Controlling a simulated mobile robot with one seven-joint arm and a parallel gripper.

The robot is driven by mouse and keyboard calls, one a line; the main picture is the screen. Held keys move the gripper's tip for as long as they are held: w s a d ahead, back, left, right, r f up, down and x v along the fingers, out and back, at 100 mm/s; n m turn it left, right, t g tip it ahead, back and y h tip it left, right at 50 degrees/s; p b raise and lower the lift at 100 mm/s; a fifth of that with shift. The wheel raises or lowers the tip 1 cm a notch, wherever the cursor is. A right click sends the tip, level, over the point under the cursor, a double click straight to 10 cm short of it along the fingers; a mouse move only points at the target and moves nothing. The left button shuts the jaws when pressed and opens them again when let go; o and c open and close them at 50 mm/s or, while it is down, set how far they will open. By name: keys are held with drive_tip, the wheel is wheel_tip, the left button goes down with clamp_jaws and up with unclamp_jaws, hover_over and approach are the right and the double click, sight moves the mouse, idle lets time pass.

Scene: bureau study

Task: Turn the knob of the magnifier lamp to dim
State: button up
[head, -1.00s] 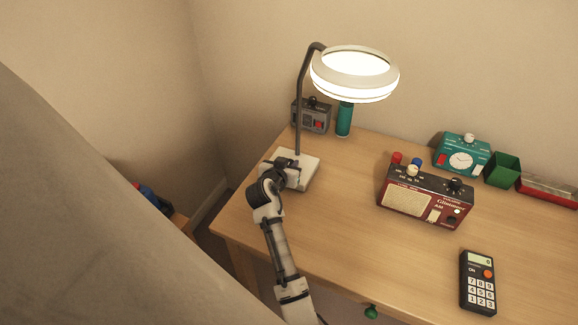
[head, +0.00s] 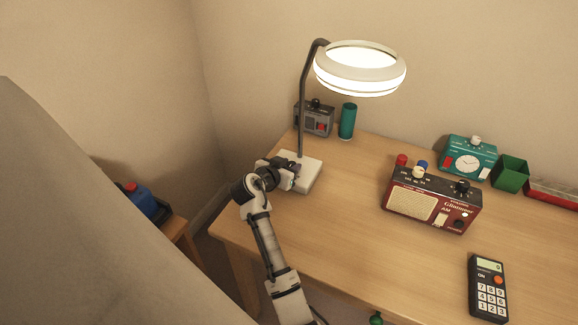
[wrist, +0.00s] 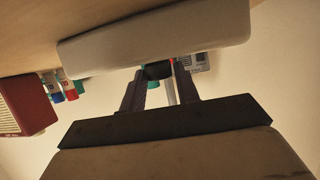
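The magnifier lamp has a lit white ring head (head: 360,84), a dark bent pole (head: 302,100) and a white base (head: 312,177) at the desk's left part. In the wrist view its base (wrist: 150,45) spans the upper middle. A small dark knob (wrist: 158,71) shows at the base's edge, between my fingertips. My gripper (head: 291,166) is at the base's left side in the head view. In the wrist view the fingers of my gripper (wrist: 160,75) stand apart, one on each side of the knob. Whether they touch it is unclear. In the head view the knob is hidden.
Behind the lamp are a grey device (head: 315,120) and a teal cylinder (head: 347,121). A red radio (head: 432,202), teal clock device (head: 468,158), green box (head: 510,174) and calculator (head: 488,288) are farther right. The front middle of the desk (head: 340,245) is clear.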

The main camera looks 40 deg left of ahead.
drive_tip(key=o, duration=0.3)
drive_tip(key=shift+o, duration=0.2)
drive_tip(key=b+v, duration=0.2)
drive_tip(key=v, duration=1.2)
drive_tip(key=shift+b, duration=0.4)
